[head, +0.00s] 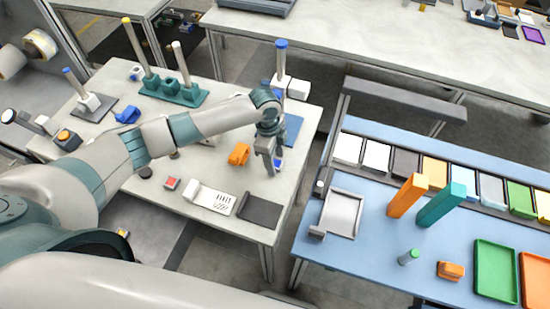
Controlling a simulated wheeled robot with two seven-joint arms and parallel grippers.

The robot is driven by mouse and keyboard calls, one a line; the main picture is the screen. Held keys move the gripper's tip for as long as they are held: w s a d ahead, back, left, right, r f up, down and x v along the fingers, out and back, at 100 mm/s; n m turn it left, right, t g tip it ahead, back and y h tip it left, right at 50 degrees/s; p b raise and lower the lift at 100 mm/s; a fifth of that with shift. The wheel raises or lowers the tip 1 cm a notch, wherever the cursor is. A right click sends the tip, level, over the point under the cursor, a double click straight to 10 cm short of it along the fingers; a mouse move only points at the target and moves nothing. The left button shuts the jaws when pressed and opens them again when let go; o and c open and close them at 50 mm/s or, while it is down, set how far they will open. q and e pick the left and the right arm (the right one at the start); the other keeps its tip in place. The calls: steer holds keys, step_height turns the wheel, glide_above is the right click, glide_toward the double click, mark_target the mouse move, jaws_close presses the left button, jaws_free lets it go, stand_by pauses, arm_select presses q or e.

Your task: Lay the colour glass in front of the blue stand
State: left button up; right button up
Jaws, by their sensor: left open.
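My left gripper (274,168) is open and points down over the right part of the white table, right of an orange block-like piece (238,155). A small blue patch (278,163) shows at its fingertips; I cannot tell whether it is a separate thing. A blue-capped post (281,56) stands behind my wrist, near a blue plate (292,129), partly hidden by my arm; this may be the blue stand. I cannot make out the colour glass for certain. My right gripper is not in view.
A teal base (172,92) with posts stands at the back left. A blue piece (127,115), a red button box (172,183), a white panel (209,198) and a dark mat (259,210) lie on the white table (215,172). A blue table (375,260) with orange and teal blocks stands right, across a gap.

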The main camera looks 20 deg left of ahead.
arm_select(q)
steer(key=shift+r, duration=0.15)
step_height(320, 180, up, 12)
steer(key=a+b, duration=0.1)
steer(key=b, duration=0.1)
steer(key=shift+a+b, duration=0.2)
steer(key=shift+b, duration=0.2)
stand_by(0.5)
